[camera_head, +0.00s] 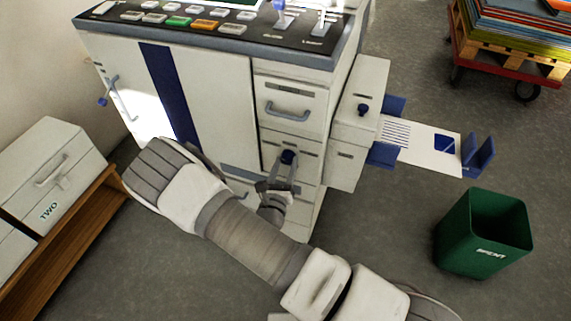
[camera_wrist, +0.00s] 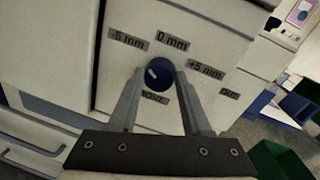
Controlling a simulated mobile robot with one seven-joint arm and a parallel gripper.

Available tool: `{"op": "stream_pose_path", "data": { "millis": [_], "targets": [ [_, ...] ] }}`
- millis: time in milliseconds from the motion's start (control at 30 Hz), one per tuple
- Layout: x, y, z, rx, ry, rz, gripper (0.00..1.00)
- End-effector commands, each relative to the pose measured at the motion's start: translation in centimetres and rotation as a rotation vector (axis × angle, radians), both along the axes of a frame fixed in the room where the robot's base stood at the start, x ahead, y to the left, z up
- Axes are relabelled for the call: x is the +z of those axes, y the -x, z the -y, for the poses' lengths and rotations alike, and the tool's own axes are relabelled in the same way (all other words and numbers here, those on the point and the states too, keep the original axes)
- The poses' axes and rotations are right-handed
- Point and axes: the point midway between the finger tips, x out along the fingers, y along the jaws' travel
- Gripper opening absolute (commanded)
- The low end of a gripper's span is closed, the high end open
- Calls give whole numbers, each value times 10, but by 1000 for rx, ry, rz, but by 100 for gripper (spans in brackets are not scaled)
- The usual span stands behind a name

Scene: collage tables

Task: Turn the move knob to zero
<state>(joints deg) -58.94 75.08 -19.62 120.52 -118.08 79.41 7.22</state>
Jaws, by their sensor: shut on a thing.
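The blue move knob (camera_wrist: 160,74) is on the pale machine front in the wrist view, with a short white mark on its upper left side, toward the "-5 mm" label (camera_wrist: 128,40). The "0 mm" label (camera_wrist: 172,40) is above the knob and the "+5 mm" label (camera_wrist: 206,69) is to its right. The head view also shows the knob (camera_head: 287,157) above my gripper (camera_head: 281,180).
Buttons and switches line the machine's top panel (camera_head: 190,22). A drawer with a handle (camera_head: 289,112) is above the knob. A side unit and paper tray (camera_head: 425,148) stick out right. A green bin (camera_head: 470,247) and a white box (camera_head: 45,165) stand on either side.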

Motion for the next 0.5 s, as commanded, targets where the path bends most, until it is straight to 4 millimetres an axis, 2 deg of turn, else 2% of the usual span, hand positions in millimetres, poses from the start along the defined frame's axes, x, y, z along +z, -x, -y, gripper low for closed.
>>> {"op": "stream_pose_path", "data": {
  "millis": [267, 500],
  "targets": [
    [-1, 1, 0, 0, -106, 36, 0],
    [-1, 1, 1, 1, -294, 105, 0]
  ]
}}
